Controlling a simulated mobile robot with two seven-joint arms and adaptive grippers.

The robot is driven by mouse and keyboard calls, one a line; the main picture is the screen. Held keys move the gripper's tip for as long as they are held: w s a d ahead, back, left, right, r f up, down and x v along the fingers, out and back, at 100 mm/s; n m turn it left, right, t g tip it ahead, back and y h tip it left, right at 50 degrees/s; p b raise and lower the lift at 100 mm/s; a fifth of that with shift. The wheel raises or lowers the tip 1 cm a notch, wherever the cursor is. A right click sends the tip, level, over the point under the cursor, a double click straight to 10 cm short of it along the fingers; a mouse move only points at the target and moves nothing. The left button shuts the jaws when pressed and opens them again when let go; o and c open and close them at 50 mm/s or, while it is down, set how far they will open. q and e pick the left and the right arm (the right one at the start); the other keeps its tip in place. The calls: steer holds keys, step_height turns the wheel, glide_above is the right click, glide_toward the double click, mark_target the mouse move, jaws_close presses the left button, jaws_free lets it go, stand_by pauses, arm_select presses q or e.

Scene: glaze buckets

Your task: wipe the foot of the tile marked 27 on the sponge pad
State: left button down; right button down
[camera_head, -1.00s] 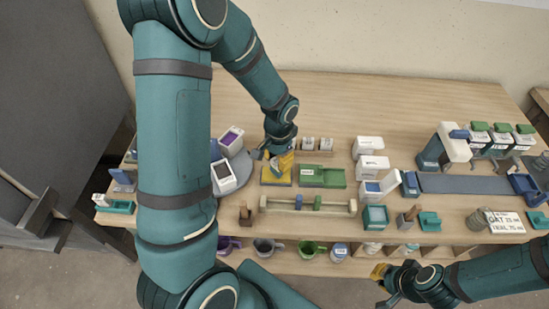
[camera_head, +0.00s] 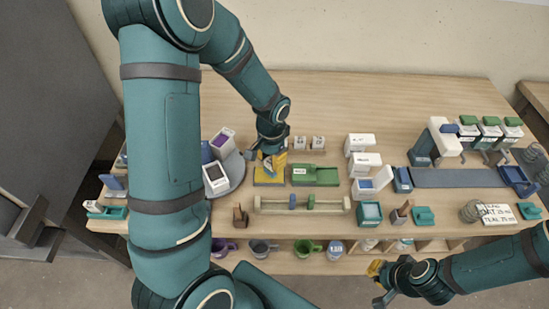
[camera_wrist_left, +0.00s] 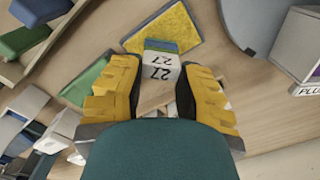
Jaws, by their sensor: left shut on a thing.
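The tile marked 27 (camera_wrist_left: 162,66) is a small white block with a blue-green end, seen in the left wrist view. My left gripper (camera_head: 270,160) is shut on it, with a yellow finger on each side. The sponge pad (camera_wrist_left: 172,28) is a yellow square in a blue-grey tray; in the head view the pad (camera_head: 262,179) lies under my left gripper. The tile's coloured end overlaps the pad in the wrist view; whether it touches I cannot tell. My right gripper (camera_head: 377,270) is low in front of the table, and its jaw opening is unclear.
A green tray (camera_head: 316,177) lies just right of the pad. A grey round stand (camera_head: 236,172) with white boxes is to its left. A wooden rail (camera_head: 328,204) lies in front. White blocks (camera_head: 308,142) stand behind. Bare tabletop lies at the back.

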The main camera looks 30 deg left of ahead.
arm_select(q)
steer(key=shift+s+a, duration=0.15)
steer(key=shift+a, duration=0.1)
steer(key=shift+s+a, duration=0.45)
steer(key=shift+a, duration=0.2)
steer(key=shift+d, duration=0.1)
steer(key=shift+w+d, duration=0.55)
steer(key=shift+d, duration=0.15)
steer(key=shift+w+d, duration=0.4)
steer(key=shift+d, duration=0.35)
steer(key=shift+r+p, duration=2.05)
steer(key=shift+r, duration=0.95)
